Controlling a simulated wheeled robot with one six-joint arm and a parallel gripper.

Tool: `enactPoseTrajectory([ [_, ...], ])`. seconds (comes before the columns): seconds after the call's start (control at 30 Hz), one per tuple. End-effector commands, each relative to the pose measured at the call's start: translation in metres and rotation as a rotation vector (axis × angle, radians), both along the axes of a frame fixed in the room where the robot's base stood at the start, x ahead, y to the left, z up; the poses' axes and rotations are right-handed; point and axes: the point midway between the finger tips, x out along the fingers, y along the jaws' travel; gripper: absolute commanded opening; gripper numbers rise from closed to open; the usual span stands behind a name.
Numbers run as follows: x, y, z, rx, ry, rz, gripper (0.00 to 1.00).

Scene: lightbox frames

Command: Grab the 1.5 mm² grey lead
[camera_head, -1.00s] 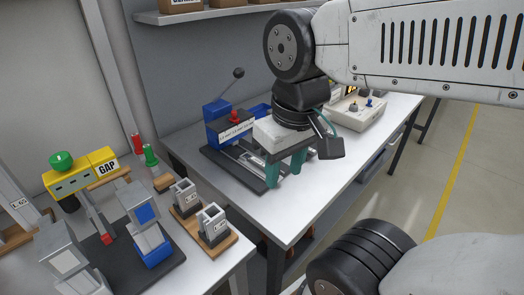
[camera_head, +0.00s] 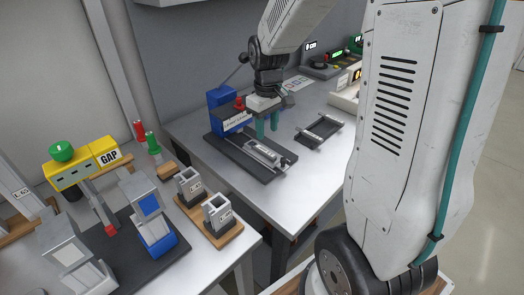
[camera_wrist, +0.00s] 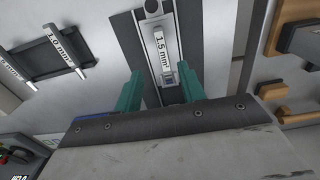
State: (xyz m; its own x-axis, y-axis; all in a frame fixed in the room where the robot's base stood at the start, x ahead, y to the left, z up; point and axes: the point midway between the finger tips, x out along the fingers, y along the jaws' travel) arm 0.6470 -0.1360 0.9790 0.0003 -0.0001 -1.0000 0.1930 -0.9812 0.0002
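The grey lead labelled 1.5 mm² (camera_wrist: 165,52) lies along a dark base, in the upper middle of the wrist view. In the head view, a grey piece (camera_head: 262,153) lies on the black base plate of the blue lever device (camera_head: 223,112). My gripper (camera_head: 267,125) is above the far part of that plate, with its teal fingers pointing down. In the wrist view my gripper (camera_wrist: 160,72) is open, one finger on each side of the lead's near end. The fingers look apart from the lead, with nothing held.
A dark rack (camera_head: 319,131) stands right of the device; in the wrist view this rack (camera_wrist: 35,62) holds leads, one labelled 1.0 mm². A black lever (camera_head: 238,70) rises beside my gripper. A nearer bench carries grey holders (camera_head: 217,213) and a yellow GAP device (camera_head: 85,163).

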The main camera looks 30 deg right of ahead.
Motion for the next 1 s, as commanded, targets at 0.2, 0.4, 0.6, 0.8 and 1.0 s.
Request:
enactPoseTrajectory([
  [0.2,0.000,0.001,-0.026,0.000,0.003,0.000,0.40],
  [0.4,0.003,0.006,-0.055,0.001,0.005,0.000,0.40],
  [0.6,0.004,0.005,-0.072,0.001,0.001,-0.001,0.40],
  [0.8,0.004,0.005,-0.073,0.000,0.000,-0.001,0.40],
  [1.0,0.004,0.005,-0.072,0.000,0.000,-0.001,0.00],
])
